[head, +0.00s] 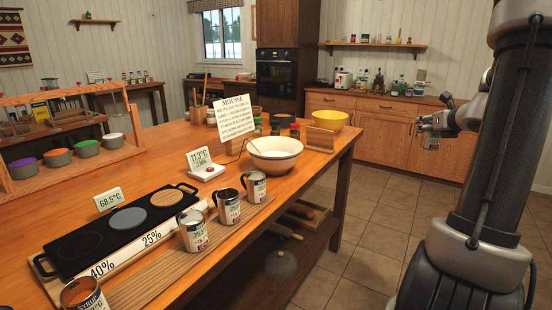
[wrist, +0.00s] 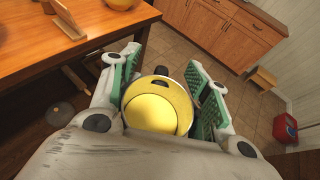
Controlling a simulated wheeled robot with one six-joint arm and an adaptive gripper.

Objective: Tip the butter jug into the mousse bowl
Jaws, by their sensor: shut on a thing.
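My gripper (wrist: 165,95) is shut on the butter jug (wrist: 158,105), a round vessel with a pale rim and yellow contents, between its green pads. In the head view my gripper (head: 437,124) is at the right, beyond the table's right edge and over the floor; the jug is small there and its tilt is hard to tell. The mousse bowl (head: 275,158), cream with a dark band and pale contents, stands on the table near its right edge, well left of my gripper. Behind it stands a card marked MOUSSE (head: 234,117).
Several labelled cans (head: 228,206) stand along the table's near edge, beside a black hot plate (head: 75,250). A display reading 11.3°C (head: 200,160) is left of the bowl. A yellow bowl (head: 330,119) stands behind it. The floor between table and arm is clear.

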